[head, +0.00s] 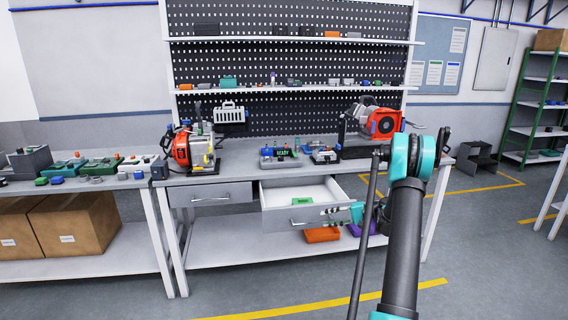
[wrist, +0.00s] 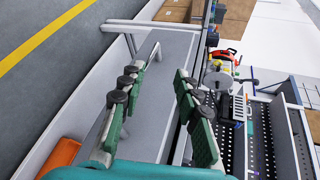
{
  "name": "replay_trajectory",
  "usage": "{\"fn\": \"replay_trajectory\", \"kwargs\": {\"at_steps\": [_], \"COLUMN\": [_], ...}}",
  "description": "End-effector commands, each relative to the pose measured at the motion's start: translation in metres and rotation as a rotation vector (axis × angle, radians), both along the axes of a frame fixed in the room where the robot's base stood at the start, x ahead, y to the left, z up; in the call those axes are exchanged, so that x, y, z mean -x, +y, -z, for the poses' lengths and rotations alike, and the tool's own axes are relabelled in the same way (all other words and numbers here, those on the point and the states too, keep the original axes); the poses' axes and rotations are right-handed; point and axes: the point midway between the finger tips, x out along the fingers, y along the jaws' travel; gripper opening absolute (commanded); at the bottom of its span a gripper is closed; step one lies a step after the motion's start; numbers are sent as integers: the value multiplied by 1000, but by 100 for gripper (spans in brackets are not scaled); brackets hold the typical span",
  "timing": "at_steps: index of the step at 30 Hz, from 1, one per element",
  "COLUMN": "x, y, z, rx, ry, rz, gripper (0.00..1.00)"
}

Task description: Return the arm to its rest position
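My arm rises at the right of the head view and bends down to my gripper (head: 328,217), which is in front of the open drawer (head: 268,220), near its right front corner. I cannot tell in this view whether it touches the drawer. The drawer is pulled out of the workbench (head: 235,165) and holds a green item (head: 302,201). My arm hides part of the bench's right side.
An orange bin (head: 322,235) stands on the bench's lower shelf and shows in the wrist view (wrist: 60,158). Red-and-black machines (head: 182,150) and (head: 384,123) stand on the benchtop. A side table (head: 75,185) is at left. The floor right of the bench is mostly clear.

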Motion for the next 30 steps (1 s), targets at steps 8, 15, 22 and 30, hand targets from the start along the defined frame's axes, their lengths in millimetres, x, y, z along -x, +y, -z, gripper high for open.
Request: {"fn": "replay_trajectory", "kwargs": {"at_steps": [8,15,22,30], "x": [52,112,180,264], "y": [43,66,75,70], "z": [-35,-52,-59,-55], "rx": [239,451,655,898], "ry": [20,10,-21,-86], "rz": [-1,-9,-27,-58], "gripper": [32,32,32,32]}}
